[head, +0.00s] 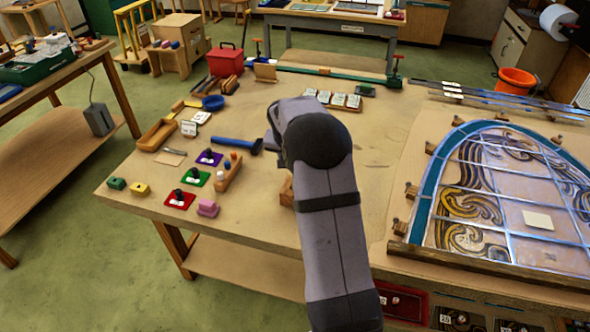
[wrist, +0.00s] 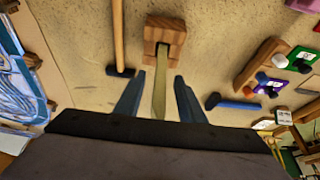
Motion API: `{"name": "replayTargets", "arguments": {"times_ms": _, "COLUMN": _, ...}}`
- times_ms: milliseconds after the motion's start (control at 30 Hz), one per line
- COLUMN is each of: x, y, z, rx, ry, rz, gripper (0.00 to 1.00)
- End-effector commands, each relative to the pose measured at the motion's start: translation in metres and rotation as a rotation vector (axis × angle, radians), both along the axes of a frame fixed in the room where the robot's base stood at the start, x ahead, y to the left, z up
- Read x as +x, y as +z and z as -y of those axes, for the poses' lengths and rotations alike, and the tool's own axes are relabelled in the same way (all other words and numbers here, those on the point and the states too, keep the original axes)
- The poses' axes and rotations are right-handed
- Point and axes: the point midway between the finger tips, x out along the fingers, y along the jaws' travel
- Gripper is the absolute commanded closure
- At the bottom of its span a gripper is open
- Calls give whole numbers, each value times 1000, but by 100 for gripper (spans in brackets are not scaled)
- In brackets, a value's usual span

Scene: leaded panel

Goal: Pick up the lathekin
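What appears to be the lathekin (wrist: 160,85) is a flat, yellow-green stick in the wrist view. Its far end meets a wooden block (wrist: 165,32), which seems to hold it. My gripper (wrist: 158,92) is open, with one blue finger on each side of the stick and visible gaps on both sides. The stick's near end reaches down toward the dark gripper body. In the head view my arm hides the gripper and the stick; only an edge of the wooden block (head: 286,191) shows beside the arm.
A wooden-handled hammer (wrist: 119,40) lies close left of the block in the wrist view. A blue tool (head: 234,143) and a wooden rack (head: 229,174) lie left of my arm in the head view. Coloured cards (head: 196,178) lie farther left. The leaded panel (head: 480,190) is right.

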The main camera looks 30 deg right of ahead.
Motion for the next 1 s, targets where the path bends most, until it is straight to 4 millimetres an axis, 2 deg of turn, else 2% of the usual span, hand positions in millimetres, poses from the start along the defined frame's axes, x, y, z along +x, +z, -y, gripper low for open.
{"name": "replayTargets", "arguments": {"times_ms": 200, "x": 5, "y": -16, "z": 5, "rx": 1, "ry": -1, "rz": 0, "gripper": 64}}
{"name": "replayTargets", "arguments": {"times_ms": 500, "x": 6, "y": -19, "z": 6, "rx": 0, "ry": -1, "rz": 1, "gripper": 64}}
{"name": "replayTargets", "arguments": {"times_ms": 633, "x": 6, "y": -19, "z": 6, "rx": 0, "ry": -1, "rz": 1, "gripper": 95}}
{"name": "replayTargets", "arguments": {"times_ms": 667, "x": 6, "y": -19, "z": 6, "rx": 0, "ry": -1, "rz": 1, "gripper": 100}}
{"name": "replayTargets", "arguments": {"times_ms": 1000, "x": 6, "y": -18, "z": 6, "rx": 0, "ry": -1, "rz": 2, "gripper": 100}}
